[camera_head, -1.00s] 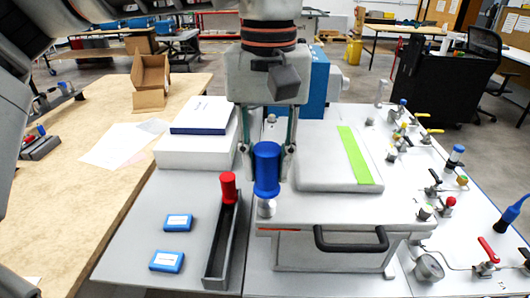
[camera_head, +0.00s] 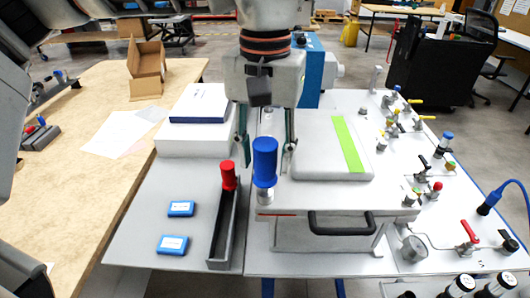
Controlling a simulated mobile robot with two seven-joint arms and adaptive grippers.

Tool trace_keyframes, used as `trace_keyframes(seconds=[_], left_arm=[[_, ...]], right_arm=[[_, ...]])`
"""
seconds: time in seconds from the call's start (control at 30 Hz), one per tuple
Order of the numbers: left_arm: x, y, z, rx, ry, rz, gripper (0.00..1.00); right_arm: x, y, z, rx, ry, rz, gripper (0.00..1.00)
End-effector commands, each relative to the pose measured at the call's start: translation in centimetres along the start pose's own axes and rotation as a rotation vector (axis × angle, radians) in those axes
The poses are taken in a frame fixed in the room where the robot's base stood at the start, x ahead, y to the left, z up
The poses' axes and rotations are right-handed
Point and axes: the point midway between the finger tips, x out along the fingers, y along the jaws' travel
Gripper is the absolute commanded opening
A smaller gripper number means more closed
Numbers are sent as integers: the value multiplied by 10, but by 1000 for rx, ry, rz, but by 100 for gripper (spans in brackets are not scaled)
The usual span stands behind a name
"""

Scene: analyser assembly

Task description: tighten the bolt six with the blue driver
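The blue driver (camera_head: 265,158) stands upright at the front left corner of the white analyser (camera_head: 385,212). Below its blue handle is a pale metallic piece (camera_head: 265,196); the bolt itself is hidden or too small to make out. My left gripper (camera_head: 266,152) comes down from above, one finger on each side of the handle. Gaps show between the fingers and the handle, so it is open around the driver. My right gripper is not in view.
A red-handled tool (camera_head: 228,175) stands in a narrow dark tray (camera_head: 222,240) left of the driver. Two blue boxes (camera_head: 181,208) lie further left. White boxes (camera_head: 193,142) stand behind. Valves and gauges (camera_head: 413,248) fill the right panel.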

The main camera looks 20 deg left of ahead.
Motion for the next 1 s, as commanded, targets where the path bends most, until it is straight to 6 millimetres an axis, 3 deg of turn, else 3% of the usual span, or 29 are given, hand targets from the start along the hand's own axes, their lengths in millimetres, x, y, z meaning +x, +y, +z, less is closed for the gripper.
trace_keyframes(seconds=[0.27,1.0], left_arm=[[1,0,0,-78,-2,-1,39],[2,0,-1,-1023,-6,-3,39]], right_arm=[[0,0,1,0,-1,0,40],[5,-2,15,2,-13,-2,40]])
